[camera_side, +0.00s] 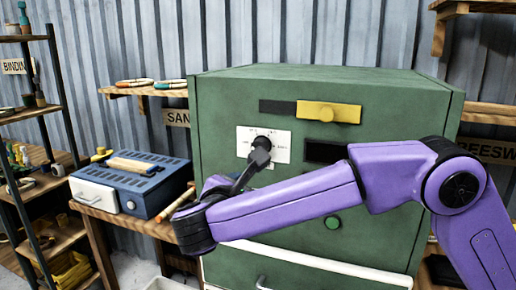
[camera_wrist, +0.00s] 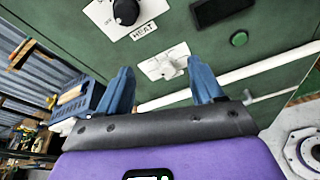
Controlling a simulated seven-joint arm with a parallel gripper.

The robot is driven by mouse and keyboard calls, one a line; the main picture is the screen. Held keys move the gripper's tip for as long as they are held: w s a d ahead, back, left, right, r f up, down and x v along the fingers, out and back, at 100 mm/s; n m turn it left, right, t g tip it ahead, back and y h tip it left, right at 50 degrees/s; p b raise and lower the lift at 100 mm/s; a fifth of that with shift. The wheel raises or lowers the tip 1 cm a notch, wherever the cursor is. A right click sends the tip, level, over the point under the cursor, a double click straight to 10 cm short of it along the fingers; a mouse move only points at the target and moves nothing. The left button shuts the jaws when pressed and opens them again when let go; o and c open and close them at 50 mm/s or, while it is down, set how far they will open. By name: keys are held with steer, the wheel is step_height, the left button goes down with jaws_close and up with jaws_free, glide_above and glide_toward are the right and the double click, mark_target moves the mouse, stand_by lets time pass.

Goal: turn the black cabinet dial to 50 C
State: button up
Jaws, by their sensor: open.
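The black dial (camera_side: 262,142) sits on a white plate (camera_side: 281,150) on the front of the green cabinet (camera_side: 222,115). Its temperature marks are too small to read. In the wrist view the dial (camera_wrist: 126,11) is at the top left, cut by the frame edge, with a HEAT label (camera_wrist: 144,30) beside it. My gripper (camera_wrist: 160,67) is open and empty, its two blue fingers apart. Its fingers point at a white fitting (camera_wrist: 164,62) below the dial, not around the dial. In the side view my gripper (camera_side: 257,160) overlaps the dial's lower edge; contact cannot be told.
A yellow slider (camera_side: 329,112) is above the dial, with a dark display window (camera_side: 326,152) and a green button (camera_side: 333,223) to its right and below. A white bar (camera_side: 315,264) crosses the cabinet low down. A blue box (camera_side: 140,183) stands on a bench at left.

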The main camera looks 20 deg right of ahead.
steer(key=a+r+t+h, duration=0.2)
steer(key=a+r+h, duration=0.1)
steer(key=a, duration=0.2)
steer(key=x, duration=1.6)
steer(key=shift+w+d+f, duration=0.3)
steer(key=c, duration=1.1)
